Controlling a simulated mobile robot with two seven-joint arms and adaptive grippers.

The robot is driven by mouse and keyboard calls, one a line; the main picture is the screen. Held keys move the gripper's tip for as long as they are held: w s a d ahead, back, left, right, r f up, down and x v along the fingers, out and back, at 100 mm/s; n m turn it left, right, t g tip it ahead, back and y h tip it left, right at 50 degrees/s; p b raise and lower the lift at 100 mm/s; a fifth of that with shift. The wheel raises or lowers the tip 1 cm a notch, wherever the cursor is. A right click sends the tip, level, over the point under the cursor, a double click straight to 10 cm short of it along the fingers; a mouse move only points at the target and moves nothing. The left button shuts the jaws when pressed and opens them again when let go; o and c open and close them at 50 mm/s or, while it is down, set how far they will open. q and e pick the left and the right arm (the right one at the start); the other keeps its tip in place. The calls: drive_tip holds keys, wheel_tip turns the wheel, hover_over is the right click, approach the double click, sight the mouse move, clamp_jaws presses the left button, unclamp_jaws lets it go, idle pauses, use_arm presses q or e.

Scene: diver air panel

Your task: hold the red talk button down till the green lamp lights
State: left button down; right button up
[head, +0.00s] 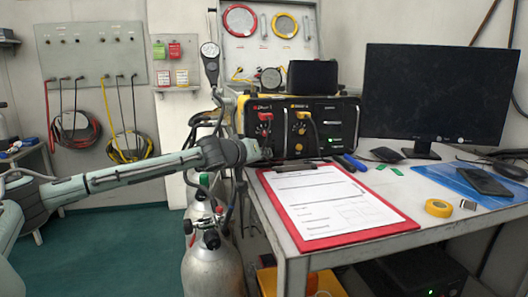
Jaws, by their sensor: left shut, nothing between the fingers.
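The air panel box (343,118), black with yellow corners, stands at the back left of the table. My left gripper (267,154) is shut and empty at the lower left of the box front. I cannot tell whether it touches it. My right gripper is out of view.
A red clipboard (405,223) with paper lies on the table in front of the box. A monitor (433,98), yellow tape roll (438,208) and blue mat (440,176) are to the right. Grey gas cylinders (213,268) stand left of the table, below my arm.

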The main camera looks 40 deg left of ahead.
sight(269, 172)
use_arm(q)
drive_tip(key=shift+a, duration=0.1)
idle(0.4)
drive_tip(key=shift+w+a, duration=0.25)
drive_tip(key=shift+w+a+p, duration=0.25)
drive_tip(key=shift+a+p, duration=0.05)
drive_tip(key=shift+p, duration=0.1)
idle(1.9)
drive_tip(key=shift+s+d+b, duration=0.45)
drive_tip(key=shift+s+d, duration=0.05)
drive_tip(key=shift+d, duration=0.1)
drive_tip(key=shift+s+d+f+b, duration=0.15)
drive_tip(key=shift+s+d+b, duration=0.25)
drive_tip(key=shift+d, duration=0.1)
drive_tip(key=shift+s+d+b, duration=0.75)
drive_tip(key=shift+s+d, duration=0.5)
drive_tip(key=shift+d, duration=0.15)
